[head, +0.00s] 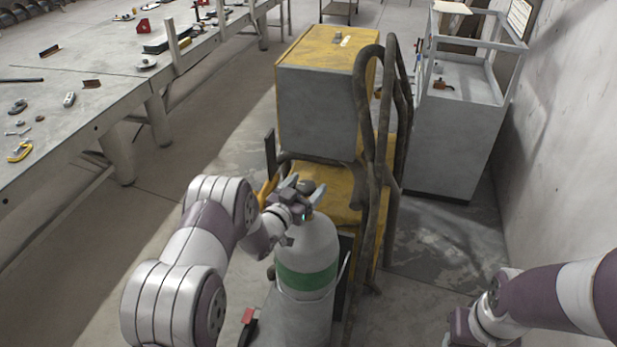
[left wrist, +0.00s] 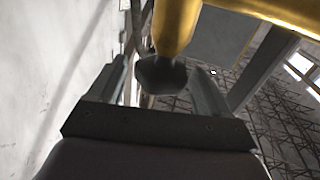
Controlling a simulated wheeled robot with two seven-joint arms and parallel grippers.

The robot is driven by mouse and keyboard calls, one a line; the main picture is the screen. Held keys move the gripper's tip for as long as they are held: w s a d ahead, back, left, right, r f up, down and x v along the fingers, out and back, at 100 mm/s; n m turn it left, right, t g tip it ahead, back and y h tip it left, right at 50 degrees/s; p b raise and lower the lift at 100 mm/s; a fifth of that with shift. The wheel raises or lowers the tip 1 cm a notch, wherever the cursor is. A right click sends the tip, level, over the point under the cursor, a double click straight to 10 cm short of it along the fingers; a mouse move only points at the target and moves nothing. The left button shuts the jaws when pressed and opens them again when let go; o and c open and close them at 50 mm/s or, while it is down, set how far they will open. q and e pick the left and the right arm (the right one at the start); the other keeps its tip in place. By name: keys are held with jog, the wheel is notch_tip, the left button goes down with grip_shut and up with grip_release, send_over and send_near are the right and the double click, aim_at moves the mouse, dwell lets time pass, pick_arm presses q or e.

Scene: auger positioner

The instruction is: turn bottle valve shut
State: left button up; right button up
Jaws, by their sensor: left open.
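The gas bottle (head: 306,250) is pale grey with a green band. It stands upright at the front of the yellow cart, at the centre of the head view. Its valve knob (head: 307,186) is dark and sits at the top. My left gripper (head: 303,188) is at the bottle top, fingers open on either side of the knob. In the left wrist view the dark knob (left wrist: 161,76) lies between the spread fingers (left wrist: 160,72), with gaps visible at both sides. A brass-coloured part (left wrist: 177,25) adjoins the knob. My right gripper (head: 456,336) is low at the right, cut by the frame edge.
The yellow cart (head: 312,188) carries a large grey box (head: 318,115) behind the bottle. Dark curved bars or hoses (head: 367,150) rise at its right. A long workbench (head: 75,80) with loose tools is at left. A grey cabinet (head: 450,140) stands by the right wall.

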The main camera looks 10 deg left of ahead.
pick_arm(q)
jog(key=shift+w+d+r, duration=0.15)
jog(key=shift+w+d, duration=0.05)
jog(key=shift+w, duration=0.25)
jog(key=shift+w+d+f, duration=0.1)
jog(key=shift+w+f, duration=0.05)
jog(key=shift+w, duration=0.3)
jog(key=shift+w+d+f, duration=0.1)
jog(key=shift+w+f, duration=0.05)
jog(key=shift+w, duration=0.25)
jog(key=shift+s, duration=0.1)
jog(key=shift+r, duration=0.1)
jog(key=c, duration=0.9)
jog(key=shift+a+f+m+h+b, duration=0.1)
jog(key=shift+f+m+h+b, duration=0.4)
jog(key=shift+b, duration=0.7)
jog(key=shift+c, duration=0.2)
jog(key=shift+s+r+g+h+b, duration=0.1)
jog(key=shift+r+g+h+b, duration=0.15)
jog(key=shift+g+h+b, duration=0.25)
jog(key=shift+r+m, duration=0.25)
jog(key=shift+m, duration=0.05)
jog(key=o, duration=0.9)
jog(key=shift+d, duration=0.2)
jog(key=shift+o, duration=0.2)
